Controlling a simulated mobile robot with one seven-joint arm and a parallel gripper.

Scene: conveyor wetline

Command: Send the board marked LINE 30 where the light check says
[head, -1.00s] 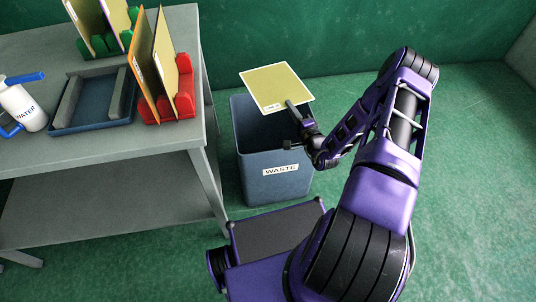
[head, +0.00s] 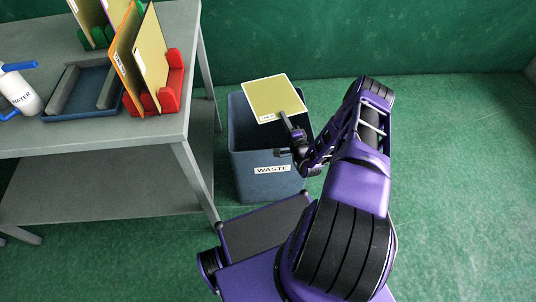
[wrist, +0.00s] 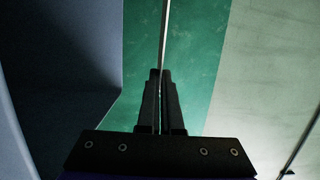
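A flat yellow-green board (head: 274,97) with a pale border and a small white label is held over the waste bin (head: 268,187); the label is too small to read. My gripper (head: 286,118) is shut on the board's near edge. In the wrist view the board (wrist: 164,35) shows edge-on as a thin strip between the fingers (wrist: 161,100). The bin is dark blue-grey with a WASTE label, and the board covers part of its opening. No light shows in these frames.
On the grey table (head: 150,148) at left, a red rack (head: 172,85) holds boards. A green rack (head: 92,38) with boards stands behind. Floor at right is clear.

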